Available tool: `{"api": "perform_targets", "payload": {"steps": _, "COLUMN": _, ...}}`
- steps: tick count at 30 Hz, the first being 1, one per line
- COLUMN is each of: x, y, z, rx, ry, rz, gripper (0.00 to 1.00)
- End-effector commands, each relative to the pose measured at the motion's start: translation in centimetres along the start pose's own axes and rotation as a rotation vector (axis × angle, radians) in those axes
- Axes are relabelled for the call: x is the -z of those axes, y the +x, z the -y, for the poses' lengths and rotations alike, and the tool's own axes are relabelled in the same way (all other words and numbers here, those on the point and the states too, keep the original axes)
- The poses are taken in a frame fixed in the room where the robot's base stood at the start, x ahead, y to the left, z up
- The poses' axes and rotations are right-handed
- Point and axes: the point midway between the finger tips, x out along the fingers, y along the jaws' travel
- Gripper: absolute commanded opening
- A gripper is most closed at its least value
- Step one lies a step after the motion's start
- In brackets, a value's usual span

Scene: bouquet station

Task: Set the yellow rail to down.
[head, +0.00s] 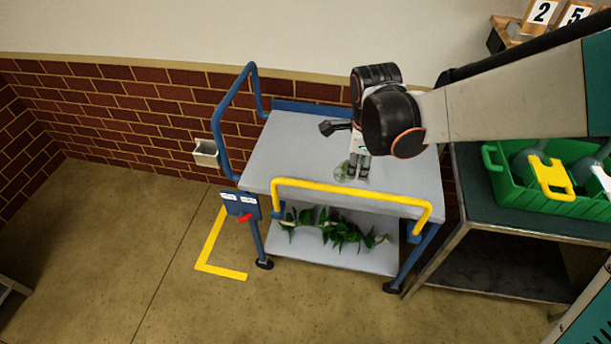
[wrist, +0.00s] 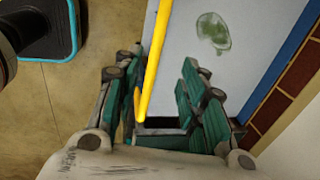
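The yellow rail (head: 350,193) runs along the front edge of the cart's grey top (head: 290,150). It stands above the top on short bent ends set in blue sockets, so it looks raised. My gripper (head: 358,177) points down over the cart top, just behind the rail's middle in the head view. In the wrist view the rail (wrist: 156,60) passes between the spread fingers of my gripper (wrist: 160,64), closer to the left finger. The fingers are open and hold nothing. Whether either finger touches the rail cannot be told.
A roundish greenish clear thing (wrist: 213,32) is on the cart top. Leafy stems (head: 335,230) lie on the lower shelf. A blue box with a red lever (head: 244,217) is at the front left corner. A table with a green crate (head: 530,200) stands close on the right.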

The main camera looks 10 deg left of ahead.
Motion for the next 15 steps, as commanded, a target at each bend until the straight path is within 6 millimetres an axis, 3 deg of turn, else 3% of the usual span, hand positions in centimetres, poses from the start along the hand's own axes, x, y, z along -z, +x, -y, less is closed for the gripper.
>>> {"api": "perform_targets", "payload": {"steps": 1, "x": -0.6, "y": 0.1, "z": -0.8, "rx": 0.0, "ry": -0.017, "rz": 0.002, "gripper": 0.38}}
{"api": "perform_targets", "payload": {"steps": 5, "x": -0.6, "y": 1.6, "z": -0.7, "rx": 0.0, "ry": -0.018, "rz": 0.002, "gripper": 0.38}}
{"api": "perform_targets", "payload": {"steps": 15, "x": -0.5, "y": 8.4, "z": -0.5, "rx": 0.001, "ry": -0.013, "rz": 0.001, "gripper": 0.38}}
